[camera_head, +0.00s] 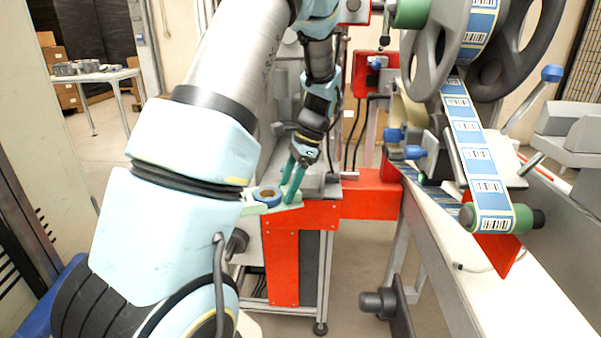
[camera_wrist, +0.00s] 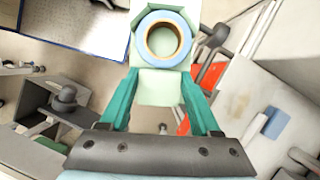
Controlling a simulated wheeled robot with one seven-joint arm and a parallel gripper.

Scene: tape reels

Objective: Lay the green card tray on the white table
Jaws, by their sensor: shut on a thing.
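The pale green card tray (camera_head: 288,206) is between the teal fingers of my gripper (camera_head: 291,188), in the middle of the head view. In the wrist view my gripper (camera_wrist: 161,88) is shut on the near part of the tray (camera_wrist: 160,97). A blue tape reel with a tan core (camera_wrist: 164,39) lies on the tray's far part; it also shows in the head view (camera_head: 267,195). The white table (camera_head: 93,76) stands far off at upper left, with several grey items on it. My arm hides part of the scene.
A red and grey machine frame (camera_head: 300,218) stands just below the tray. A labelling machine with a label strip (camera_head: 470,135) fills the right. Cardboard boxes (camera_head: 58,58) stand behind the white table. Open floor (camera_head: 95,130) lies in front of that table.

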